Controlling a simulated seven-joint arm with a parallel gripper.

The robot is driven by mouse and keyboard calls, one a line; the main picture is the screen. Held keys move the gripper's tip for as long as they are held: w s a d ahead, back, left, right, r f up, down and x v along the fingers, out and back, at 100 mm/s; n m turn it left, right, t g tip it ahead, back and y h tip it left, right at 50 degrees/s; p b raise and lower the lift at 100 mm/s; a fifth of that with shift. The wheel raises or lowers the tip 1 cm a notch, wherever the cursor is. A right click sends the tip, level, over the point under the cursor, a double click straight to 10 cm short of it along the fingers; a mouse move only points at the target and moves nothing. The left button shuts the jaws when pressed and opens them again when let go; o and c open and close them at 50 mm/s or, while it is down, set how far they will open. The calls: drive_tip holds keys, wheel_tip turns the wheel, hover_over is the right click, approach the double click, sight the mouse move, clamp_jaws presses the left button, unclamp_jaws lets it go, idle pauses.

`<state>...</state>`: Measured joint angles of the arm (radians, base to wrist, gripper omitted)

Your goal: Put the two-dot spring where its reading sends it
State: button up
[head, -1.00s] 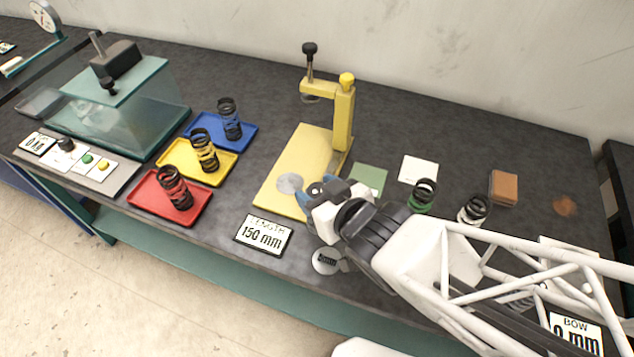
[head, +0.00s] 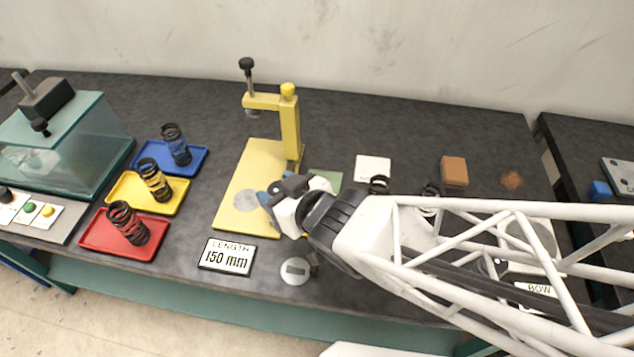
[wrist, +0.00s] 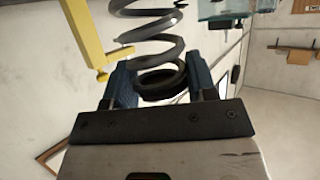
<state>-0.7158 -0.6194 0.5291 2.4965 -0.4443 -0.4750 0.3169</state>
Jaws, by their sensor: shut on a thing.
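My gripper (head: 272,194) is shut on a dark grey coil spring (wrist: 150,35), held between its blue fingers in the wrist view. No dots show on the part of the spring that I see. In the head view my gripper is beside the round pad of the yellow length press (head: 262,175) and hides the held spring. Whether the spring touches the pad cannot be told. The display (head: 228,256) reads LENGTH 150 mm.
A glass tank (head: 85,165) stands far left. Two more springs (head: 380,185) are partly hidden behind my arm. A brown block (head: 454,170), a white card (head: 373,168) and a green square (head: 327,179) lie behind it. A BOW display (head: 540,289) is partly covered by my arm.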

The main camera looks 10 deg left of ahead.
drive_tip(key=w+d+r+m+t+h, duration=0.1)
drive_tip(key=w+d+r+m, duration=0.1)
drive_tip(key=w, duration=0.7)
drive_tip(key=w+d+r+m+t+h, duration=0.1)
drive_tip(key=w+d+r+t+h, duration=0.1)
drive_tip(key=w, duration=0.7)
drive_tip(key=shift+d+m, duration=0.4)
drive_tip(key=shift+d, duration=0.25)
drive_tip(key=shift+s+f, duration=0.1)
wheel_tip(320, 180, down, 6)
drive_tip(key=shift+f, duration=0.15)
drive_tip(key=shift+f, duration=1.85)
drive_tip(key=shift+f, duration=0.1)
drive_tip(key=o, duration=1.3)
